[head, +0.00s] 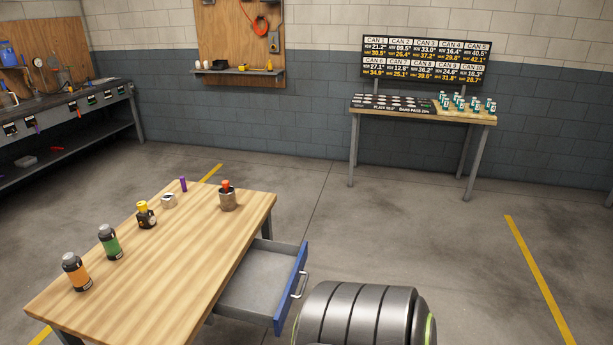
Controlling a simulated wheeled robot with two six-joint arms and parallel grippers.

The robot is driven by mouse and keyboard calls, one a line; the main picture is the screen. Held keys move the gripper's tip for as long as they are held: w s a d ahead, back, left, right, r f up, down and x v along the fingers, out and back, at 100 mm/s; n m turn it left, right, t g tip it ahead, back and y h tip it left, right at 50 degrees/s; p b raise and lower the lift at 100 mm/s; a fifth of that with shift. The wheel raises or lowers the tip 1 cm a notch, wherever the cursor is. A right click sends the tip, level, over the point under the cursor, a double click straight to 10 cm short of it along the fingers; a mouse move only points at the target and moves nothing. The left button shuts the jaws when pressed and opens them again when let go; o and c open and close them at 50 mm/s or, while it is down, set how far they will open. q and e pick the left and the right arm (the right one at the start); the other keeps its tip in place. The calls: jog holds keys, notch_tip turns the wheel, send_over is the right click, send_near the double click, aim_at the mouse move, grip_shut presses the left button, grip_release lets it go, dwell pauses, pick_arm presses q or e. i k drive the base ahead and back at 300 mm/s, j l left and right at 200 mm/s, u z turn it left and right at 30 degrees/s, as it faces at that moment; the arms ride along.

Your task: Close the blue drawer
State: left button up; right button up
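The blue drawer (291,290) stands open, pulled out to the right from under the wooden table (160,285). Its grey inside (262,278) looks empty. A silver handle (300,284) is on its blue front. A dark grey rounded part with ridges, likely a link of my own arm, is at the bottom, just right of the drawer front; I cannot tell whether they touch. Neither of my grippers shows in the head view.
Floor right of the drawer is clear. A second table (419,112) is farther back.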

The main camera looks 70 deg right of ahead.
aim_at(262, 290)
jog(key=z, duration=2.2)
